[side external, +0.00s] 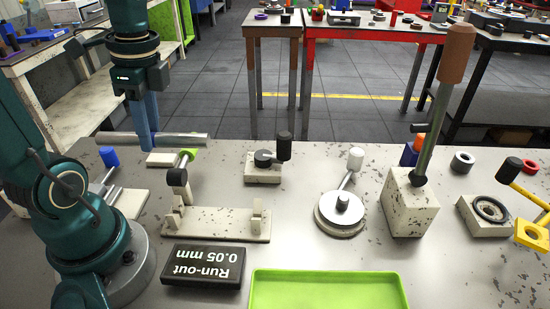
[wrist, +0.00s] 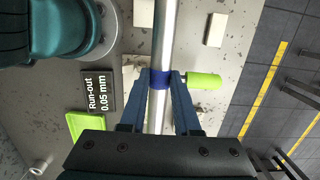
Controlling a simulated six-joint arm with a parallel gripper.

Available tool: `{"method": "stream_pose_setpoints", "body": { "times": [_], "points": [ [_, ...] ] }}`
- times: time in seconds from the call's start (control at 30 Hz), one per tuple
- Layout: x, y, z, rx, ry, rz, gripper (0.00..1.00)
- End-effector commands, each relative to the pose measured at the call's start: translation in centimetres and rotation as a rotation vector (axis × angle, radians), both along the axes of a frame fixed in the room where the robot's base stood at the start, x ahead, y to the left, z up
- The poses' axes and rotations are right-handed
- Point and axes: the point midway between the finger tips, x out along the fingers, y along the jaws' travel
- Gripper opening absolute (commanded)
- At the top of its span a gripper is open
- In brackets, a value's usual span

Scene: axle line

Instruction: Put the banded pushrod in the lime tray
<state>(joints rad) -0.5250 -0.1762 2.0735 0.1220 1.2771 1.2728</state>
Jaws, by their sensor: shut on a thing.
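The banded pushrod, a long silver rod (side external: 185,139) with a dark blue band (wrist: 160,79), is held level above the bench's left part. My gripper (side external: 148,138) is shut on it, and the wrist view shows my blue fingers (wrist: 161,82) at either side of the band. The rod spans the wrist view from top to bottom. The lime tray (side external: 330,295) lies at the bench's front edge, cut off by the frame. It looks empty where visible. A corner of it also shows at lower left in the wrist view (wrist: 82,124).
A black "Run-out 0.05 mm" block (side external: 204,266) lies left of the tray. Behind it stands a pale fixture with two supports (side external: 225,226). A tall lever on a pale block (side external: 409,205) rises at right. A round dial base (side external: 340,212) stands behind the tray.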

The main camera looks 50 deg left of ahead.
Motion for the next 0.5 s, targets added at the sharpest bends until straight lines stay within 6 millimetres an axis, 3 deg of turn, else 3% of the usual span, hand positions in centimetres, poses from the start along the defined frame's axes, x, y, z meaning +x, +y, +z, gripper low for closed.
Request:
{"method": "stream_pose_setpoints", "body": {
  "times": [0.17,0.5],
  "points": [
    [0.4,-1.0,-0.6,-0.002,0.002,-0.008,0.0],
    [2.0,-6.0,-3.8,-0.001,0.005,-0.012,0.0]
  ]
}}
